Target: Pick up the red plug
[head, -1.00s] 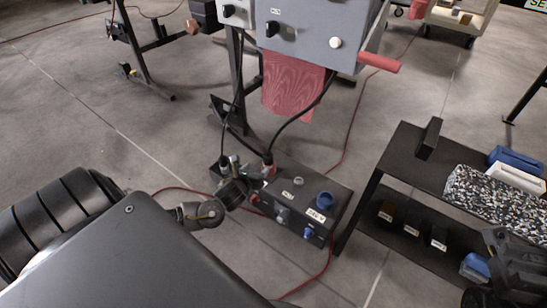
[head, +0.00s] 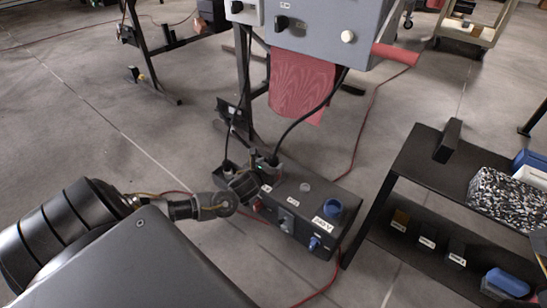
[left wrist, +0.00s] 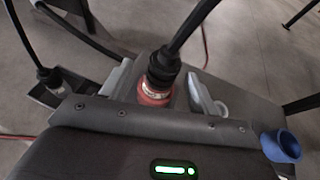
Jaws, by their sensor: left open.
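The red plug (left wrist: 156,92) has a black top with a black cable running up from it. In the left wrist view it stands between the two grey fingers of my left gripper (left wrist: 163,90). The fingers are apart, one on each side of the plug. In the head view my left gripper (head: 264,164) is at the back left of the dark control box (head: 322,192), where the cable comes down. The gripper mostly hides the plug there. The plug's lower end is hidden behind the gripper body in the wrist view. My right gripper is not in view.
A second black cable runs to a small dark box left of the plug. A black shelf (head: 408,172) with boxes stands to the right. A grey cabinet (head: 325,30) is above. A red cable lies on the floor.

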